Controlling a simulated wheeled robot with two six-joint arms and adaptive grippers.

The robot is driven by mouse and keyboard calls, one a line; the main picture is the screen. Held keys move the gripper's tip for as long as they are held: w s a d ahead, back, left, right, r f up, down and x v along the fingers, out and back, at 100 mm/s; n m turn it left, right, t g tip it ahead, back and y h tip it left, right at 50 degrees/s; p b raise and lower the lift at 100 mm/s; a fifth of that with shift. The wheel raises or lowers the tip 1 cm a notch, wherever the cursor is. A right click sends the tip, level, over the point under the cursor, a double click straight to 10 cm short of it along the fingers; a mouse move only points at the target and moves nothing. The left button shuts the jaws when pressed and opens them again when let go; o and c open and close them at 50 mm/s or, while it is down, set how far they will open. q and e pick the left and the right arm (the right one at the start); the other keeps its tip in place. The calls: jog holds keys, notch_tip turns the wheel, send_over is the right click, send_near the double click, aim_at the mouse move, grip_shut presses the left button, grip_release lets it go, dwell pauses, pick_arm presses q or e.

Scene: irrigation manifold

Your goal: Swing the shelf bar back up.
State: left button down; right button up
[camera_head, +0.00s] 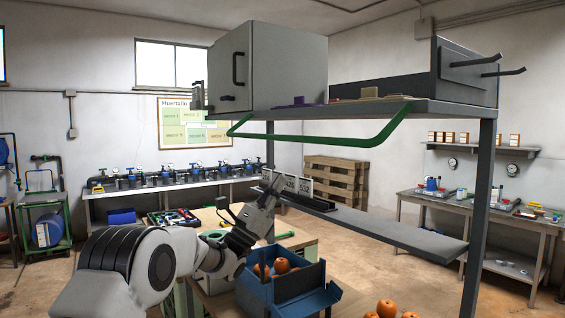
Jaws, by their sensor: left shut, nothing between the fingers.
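The green shelf bar (312,140) hangs below the front edge of the grey upper shelf (350,110). Its long straight run lies lower than the shelf board, and its right end bends up to the shelf. My left gripper (271,183) is shut and empty. It points up and shows below the bar, left of the picture's middle, apart from the bar in the picture. How far it is from the bar in depth I cannot tell. My right gripper is not in view.
A grey cabinet (283,65) and small items sit on the upper shelf. A lower shelf board (395,232) and a post (480,205) stand to the right. A blue crate (285,292) with oranges is below my gripper. Dark prongs (490,65) stick out at upper right.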

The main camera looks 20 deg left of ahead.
pick_arm(q)
notch_tip(320, 180, up, 8)
jog(key=w+d+p, duration=0.1)
jog(key=p, duration=0.6)
jog(key=shift+w+d+r+p, duration=0.25)
jog(key=shift+w+p, duration=0.1)
jog(key=shift+p, duration=0.05)
jog(key=shift+w, duration=0.15)
